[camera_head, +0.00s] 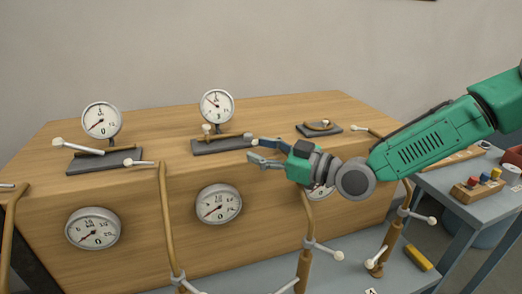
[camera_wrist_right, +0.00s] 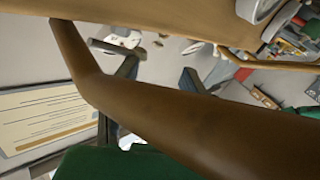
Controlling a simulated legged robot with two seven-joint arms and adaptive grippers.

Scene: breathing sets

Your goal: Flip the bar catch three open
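Three bar catches sit on dark plates along the top of the wooden box: a left one (camera_head: 105,160), a middle one (camera_head: 222,145) and a right one (camera_head: 320,128). No number marks show, so which is three cannot be read. The left and middle ones have brass bars with pale ends lying along their plates. My right gripper (camera_head: 254,150) is open and empty, fingers pointing left, close to the right end of the middle catch; contact cannot be told. Its fingers also show in the right wrist view (camera_wrist_right: 158,75), partly hidden by a brown pipe. My left gripper is out of view.
Gauges stand behind the left (camera_head: 102,120) and middle (camera_head: 217,105) catches; others are on the box front (camera_head: 219,204). Brass pipes with white-ended levers (camera_head: 166,210) rise before the box. A blue side table (camera_head: 455,205) with small parts is at right.

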